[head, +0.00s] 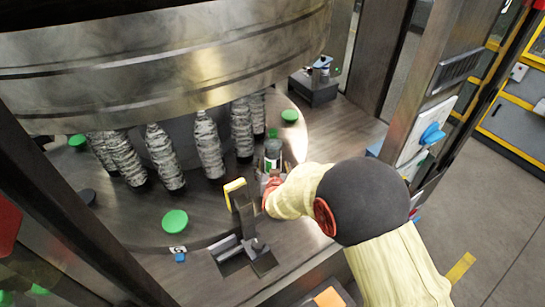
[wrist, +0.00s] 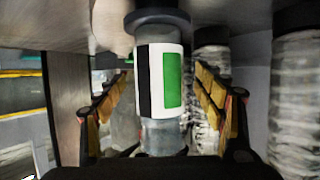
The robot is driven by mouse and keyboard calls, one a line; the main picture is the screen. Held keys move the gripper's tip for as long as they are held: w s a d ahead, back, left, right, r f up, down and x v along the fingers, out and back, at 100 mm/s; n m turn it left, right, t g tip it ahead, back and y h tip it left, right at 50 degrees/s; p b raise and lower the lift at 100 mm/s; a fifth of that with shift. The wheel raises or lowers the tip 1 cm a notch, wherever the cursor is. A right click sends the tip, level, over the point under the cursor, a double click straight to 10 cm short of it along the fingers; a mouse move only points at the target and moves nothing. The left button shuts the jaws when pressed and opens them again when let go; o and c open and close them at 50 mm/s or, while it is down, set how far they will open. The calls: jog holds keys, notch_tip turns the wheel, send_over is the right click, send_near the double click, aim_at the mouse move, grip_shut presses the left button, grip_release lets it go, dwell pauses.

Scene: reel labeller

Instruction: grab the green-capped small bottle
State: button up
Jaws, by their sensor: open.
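A small bottle (wrist: 160,80) with a white, black and green label stands upright in the middle of the wrist view. In the head view the bottle (head: 273,152) stands on the round table, right of the row of larger bottles. My gripper (wrist: 162,100) is open, with one yellow-padded finger on each side of the bottle. Gaps show between the pads and the bottle. In the head view my gripper (head: 270,185) is partly hidden by my arm.
Several large grey mottled bottles (head: 165,155) stand close on the left, under a big metal drum (head: 170,60). A bracket with a yellow top (head: 235,187) stands just left of my gripper. Green discs (head: 175,221) lie on the round table.

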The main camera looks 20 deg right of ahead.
aim_at(273, 162)
jog(key=shift+x, duration=1.55)
jog(key=shift+c, duration=1.3)
jog(key=c, duration=1.5)
